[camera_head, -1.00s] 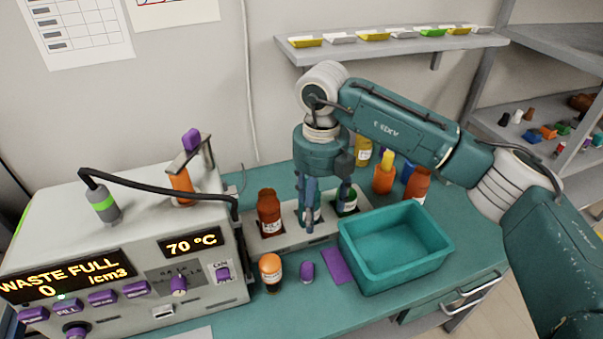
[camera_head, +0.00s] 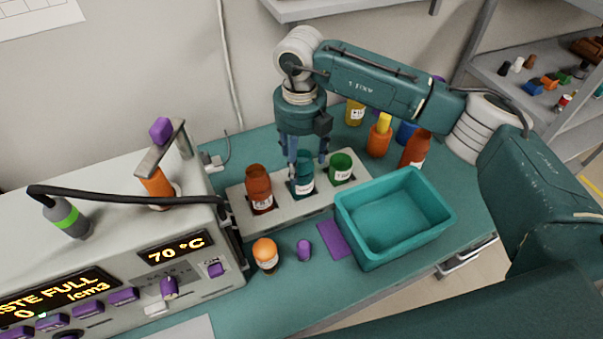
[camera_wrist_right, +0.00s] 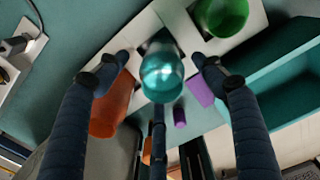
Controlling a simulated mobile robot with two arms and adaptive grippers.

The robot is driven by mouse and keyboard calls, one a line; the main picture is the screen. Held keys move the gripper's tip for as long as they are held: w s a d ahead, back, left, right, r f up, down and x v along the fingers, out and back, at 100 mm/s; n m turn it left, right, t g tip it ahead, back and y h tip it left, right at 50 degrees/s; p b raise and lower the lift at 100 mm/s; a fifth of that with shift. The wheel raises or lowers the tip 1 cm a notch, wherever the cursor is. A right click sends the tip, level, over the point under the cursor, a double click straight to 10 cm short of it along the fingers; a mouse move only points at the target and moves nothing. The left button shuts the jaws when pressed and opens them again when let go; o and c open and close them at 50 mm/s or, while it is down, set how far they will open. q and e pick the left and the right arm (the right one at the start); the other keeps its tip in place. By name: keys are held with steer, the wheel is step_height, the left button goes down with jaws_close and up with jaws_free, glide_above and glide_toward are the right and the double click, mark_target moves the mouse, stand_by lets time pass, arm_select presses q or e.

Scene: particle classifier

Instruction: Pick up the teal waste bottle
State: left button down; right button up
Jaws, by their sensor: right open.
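The teal waste bottle (camera_head: 303,186) stands in the middle slot of a white rack (camera_head: 285,208), between a red-brown bottle (camera_head: 259,190) and a green bottle (camera_head: 341,168). My right gripper (camera_head: 308,163) points down over the teal bottle, its fingers partly covering it. In the right wrist view the teal bottle (camera_wrist_right: 162,76) lies between the spread fingers of my right gripper (camera_wrist_right: 160,62), which is open. I cannot tell whether any finger touches the bottle. My left gripper is not in view.
An empty teal bin (camera_head: 395,218) stands right of the rack. The machine (camera_head: 120,250) fills the left. More bottles stand behind the bin.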

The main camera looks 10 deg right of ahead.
steer(key=f+p, duration=0.1)
steer(key=f, duration=0.2)
steer(key=shift+d+f+p, duration=0.2)
steer(key=shift+f+p, duration=0.1)
steer(key=shift+p, duration=0.1)
steer(key=shift+w+f, duration=0.1)
steer(key=shift+f, duration=0.6)
steer(key=c, duration=1.5)
steer(key=shift+c, duration=0.3)
steer(key=shift+w+r, duration=0.1)
